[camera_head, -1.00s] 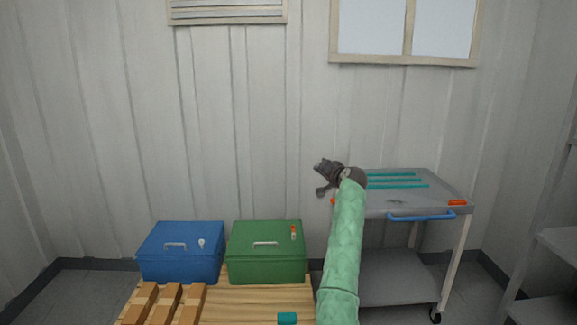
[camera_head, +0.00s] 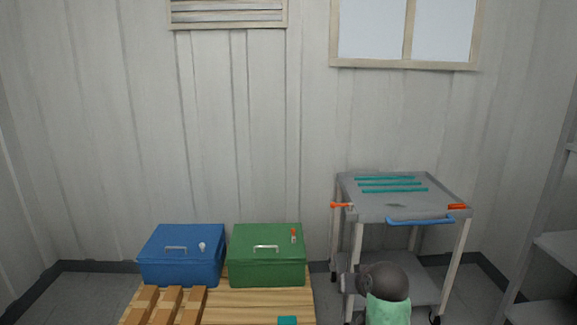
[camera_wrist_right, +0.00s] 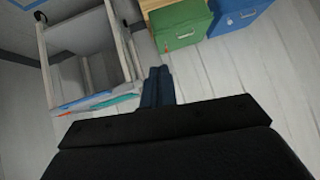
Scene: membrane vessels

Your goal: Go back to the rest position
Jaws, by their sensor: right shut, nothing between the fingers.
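My right gripper (camera_wrist_right: 158,86) shows in the right wrist view with its two dark fingers together and nothing between them. In the head view my right arm is low at the bottom right, its grey wrist end in front of the cart's lower part. The fingertips are hard to make out there. My left gripper is out of view.
A grey cart (camera_head: 400,208) with teal strips (camera_head: 390,184) on top and a blue handle (camera_head: 420,221) stands at the right. A blue box (camera_head: 180,262) and a green box (camera_head: 266,268) sit closed on a wooden table (camera_head: 240,305), behind several brown bars (camera_head: 165,303).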

